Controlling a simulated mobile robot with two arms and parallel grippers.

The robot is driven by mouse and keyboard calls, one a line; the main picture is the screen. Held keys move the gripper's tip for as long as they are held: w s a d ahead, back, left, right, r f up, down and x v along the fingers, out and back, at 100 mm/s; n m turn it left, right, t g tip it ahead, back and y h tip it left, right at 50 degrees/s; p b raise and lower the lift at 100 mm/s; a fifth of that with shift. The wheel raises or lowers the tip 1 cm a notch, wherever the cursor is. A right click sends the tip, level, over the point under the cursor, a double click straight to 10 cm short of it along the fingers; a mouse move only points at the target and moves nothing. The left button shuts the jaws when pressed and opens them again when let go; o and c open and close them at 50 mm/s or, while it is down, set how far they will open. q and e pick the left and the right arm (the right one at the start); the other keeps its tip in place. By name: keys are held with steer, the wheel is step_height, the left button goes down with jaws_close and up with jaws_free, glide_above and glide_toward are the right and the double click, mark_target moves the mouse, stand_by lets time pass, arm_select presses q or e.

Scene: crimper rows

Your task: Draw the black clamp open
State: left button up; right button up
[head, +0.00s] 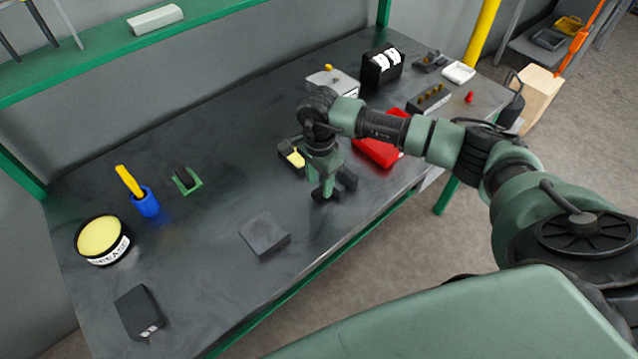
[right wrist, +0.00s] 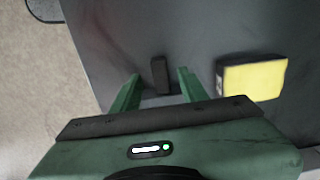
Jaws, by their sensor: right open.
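My right gripper (head: 325,190) points down over the front right part of the dark table, its green fingers apart. In the right wrist view the open fingers (right wrist: 160,95) stand either side of a small dark upright piece (right wrist: 160,74), which looks like part of the black clamp. It is not visibly gripped. In the head view a dark part (head: 348,179) shows beside the fingers; the gripper hides most of the clamp. Whether the clamp is open or shut cannot be told. My left gripper is not in view.
A black box with a yellow face (head: 292,156) lies close to the gripper; it also shows in the right wrist view (right wrist: 252,78). A red tray (head: 378,152) is behind the arm. A flat dark block (head: 264,235) lies left of the gripper. A green-and-black piece (head: 186,180) stands farther left.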

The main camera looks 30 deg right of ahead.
steer(key=shift+f, duration=1.3)
jaws_close()
steer(key=shift+w+a+r, duration=0.1)
stand_by(0.4)
